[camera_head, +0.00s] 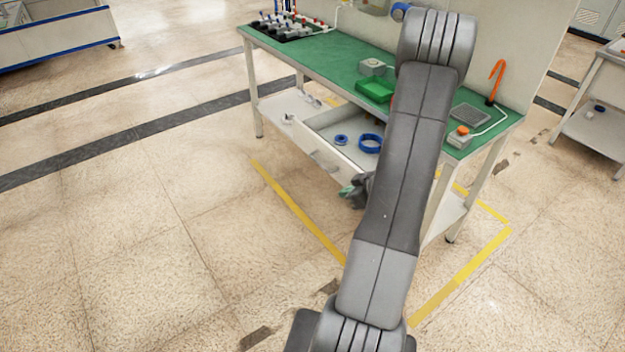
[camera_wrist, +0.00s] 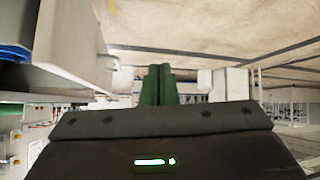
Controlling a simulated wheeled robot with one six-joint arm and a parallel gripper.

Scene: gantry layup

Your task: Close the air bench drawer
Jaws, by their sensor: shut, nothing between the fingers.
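The air bench drawer (camera_head: 322,160) is a pale grey tray under the green-topped bench and stands pulled out. Its front has a small handle, and blue rings lie inside. My gripper (camera_head: 347,191) is shut and empty, just outside the drawer front near its right end. My arm hides the drawer's right side. In the wrist view the two green fingers of my gripper (camera_wrist: 158,84) are together. A pale panel that looks like the drawer front (camera_wrist: 75,45) is to their left, apart from them. I cannot tell whether the gripper touches the drawer in the head view.
The bench top (camera_head: 335,62) holds a green box (camera_head: 375,90), a rack of fittings (camera_head: 290,27) and an orange hook (camera_head: 496,80). Yellow tape (camera_head: 295,208) marks the floor around the bench. The floor to the left is clear. Another table (camera_head: 595,120) stands at the right.

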